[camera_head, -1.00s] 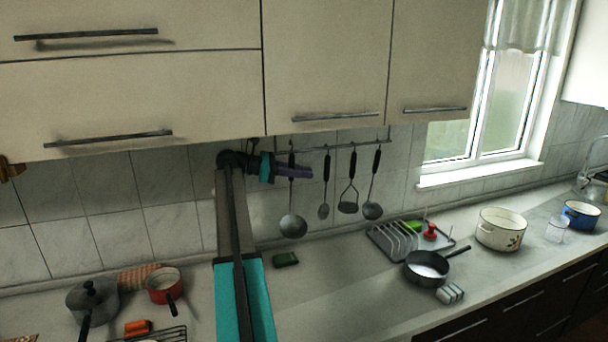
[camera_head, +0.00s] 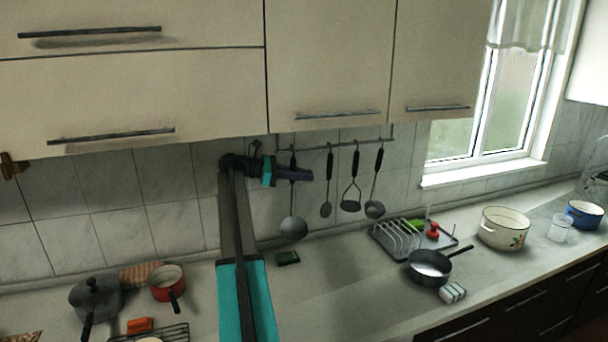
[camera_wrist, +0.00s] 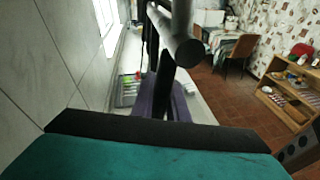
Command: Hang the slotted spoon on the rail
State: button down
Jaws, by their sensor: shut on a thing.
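My gripper (camera_head: 300,174) is in front of the tiled wall and shut on the black handle of a grey utensil with a broad round head, which I take for the slotted spoon (camera_head: 293,229). The spoon hangs upright, head down. Its handle top overlaps the left part of the rail (camera_head: 335,145); I cannot tell whether it is hooked on. Slots in the head are too small to make out. In the wrist view the dark handle (camera_wrist: 165,82) stands by the purple fingers, with the grey rail (camera_wrist: 183,45) end close above.
A small spoon (camera_head: 326,209), a masher (camera_head: 350,205) and a ladle (camera_head: 374,209) hang right of my gripper. Cupboards (camera_head: 325,70) are close above. The counter between is clear.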

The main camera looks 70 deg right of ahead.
jog(key=c, duration=1.7)
grip_release()
jog(key=shift+s, duration=0.1)
jog(key=shift+o, duration=0.2)
jog(key=b+v, duration=0.5)
jog(key=v, duration=0.9)
jog(key=shift+d+f, duration=0.1)
